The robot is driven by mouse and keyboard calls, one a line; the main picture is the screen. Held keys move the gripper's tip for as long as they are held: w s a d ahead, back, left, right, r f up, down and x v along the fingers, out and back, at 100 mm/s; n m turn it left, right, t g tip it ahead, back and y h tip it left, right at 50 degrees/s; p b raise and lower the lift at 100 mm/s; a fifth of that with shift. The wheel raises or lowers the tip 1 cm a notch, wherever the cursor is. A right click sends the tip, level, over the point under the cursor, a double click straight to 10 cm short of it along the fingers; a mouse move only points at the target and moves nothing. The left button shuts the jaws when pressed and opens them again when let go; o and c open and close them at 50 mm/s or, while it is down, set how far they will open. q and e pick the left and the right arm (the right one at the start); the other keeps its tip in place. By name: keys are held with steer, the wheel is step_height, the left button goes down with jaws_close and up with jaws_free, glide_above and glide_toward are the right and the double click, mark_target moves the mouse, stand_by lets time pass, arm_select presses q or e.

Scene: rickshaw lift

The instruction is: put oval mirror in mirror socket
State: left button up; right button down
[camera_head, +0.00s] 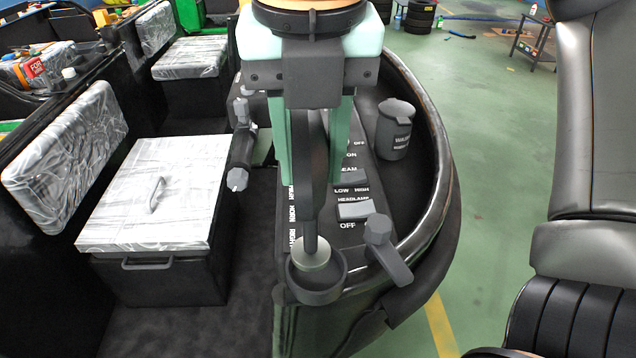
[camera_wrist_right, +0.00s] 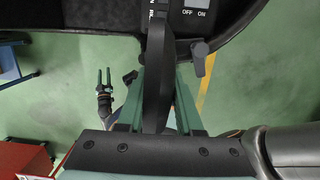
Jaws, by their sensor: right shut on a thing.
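My right gripper (camera_head: 312,180) reaches down from the top of the head view. Its teal fingers are shut on the dark oval mirror (camera_head: 309,165), which is seen nearly edge-on and upright. The mirror also shows between the fingers in the right wrist view (camera_wrist_right: 155,85). Its stem ends in a grey round foot over the mirror socket (camera_head: 318,292), a dark round cup at the dashboard's near end. I cannot tell whether the foot is inside the cup or just above it. What looks like my left gripper (camera_wrist_right: 104,77) shows small in the wrist view, fingers apart and empty.
The dashboard (camera_head: 352,170) carries labelled switches, a lever (camera_head: 385,250) right of the socket and a grey lidded cup (camera_head: 396,128). A curved black rim borders it. A silver-covered seat box (camera_head: 155,190) stands left. Green floor (camera_head: 490,170) is open to the right.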

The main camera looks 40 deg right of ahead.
steer(key=shift+d+f, duration=0.35)
steer(key=shift+f, duration=1.65)
steer(key=shift+f+b, duration=0.2)
steer(key=shift+b, duration=0.25)
steer(key=c, duration=0.6)
jaws_free()
steer(key=shift+r, duration=0.1)
steer(key=shift+o, duration=0.2)
